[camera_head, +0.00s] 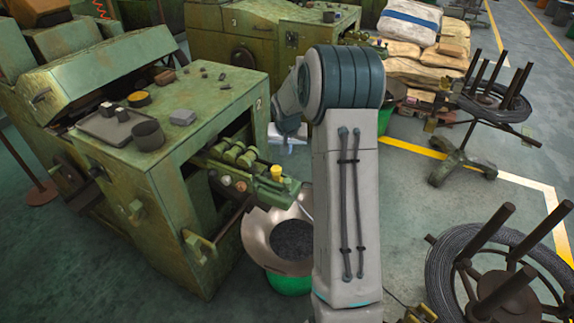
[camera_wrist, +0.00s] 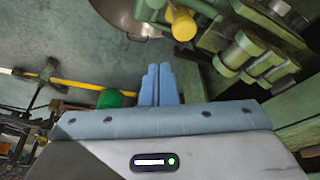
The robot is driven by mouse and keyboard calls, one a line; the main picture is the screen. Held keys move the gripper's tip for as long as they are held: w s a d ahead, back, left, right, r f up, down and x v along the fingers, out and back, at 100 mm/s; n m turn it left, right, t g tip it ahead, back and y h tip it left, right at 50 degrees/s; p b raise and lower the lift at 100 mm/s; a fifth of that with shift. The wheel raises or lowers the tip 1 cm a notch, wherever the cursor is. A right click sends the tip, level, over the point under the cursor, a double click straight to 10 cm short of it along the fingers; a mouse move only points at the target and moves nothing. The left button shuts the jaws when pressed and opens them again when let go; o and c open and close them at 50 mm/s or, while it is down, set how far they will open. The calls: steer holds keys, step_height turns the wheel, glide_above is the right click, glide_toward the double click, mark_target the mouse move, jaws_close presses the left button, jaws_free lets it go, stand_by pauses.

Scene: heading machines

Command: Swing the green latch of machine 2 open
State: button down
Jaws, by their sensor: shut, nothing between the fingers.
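The near green machine (camera_head: 215,135) stands at left in the head view, with an open front. A green mechanism (camera_head: 240,165) with rollers and a yellow knob (camera_head: 276,172) juts from this opening. In the wrist view the rollers (camera_wrist: 240,52) are at upper right and the yellow knob (camera_wrist: 183,25) at top.
A metal pan (camera_head: 262,235) on a green tub (camera_head: 290,282) stands below the mechanism. Wire coils on spiked stands (camera_head: 490,255) are at right. Sacks (camera_head: 408,50) are stacked behind. A tray (camera_head: 112,125) and cup (camera_head: 148,135) sit on the machine top.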

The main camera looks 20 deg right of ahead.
mark_target(273, 180)
steer(key=p+x, duration=0.2)
steer(key=x, duration=0.7)
steer(key=shift+f, duration=0.4)
steer(key=shift+s+a+p, duration=0.25)
steer(key=shift+s, duration=0.25)
steer(key=shift+s+a+p, duration=0.2)
steer(key=shift+s, duration=0.3)
steer(key=shift+s+a+f, duration=0.2)
steer(key=shift+s+a, duration=0.1)
steer(key=shift+s, duration=0.4)
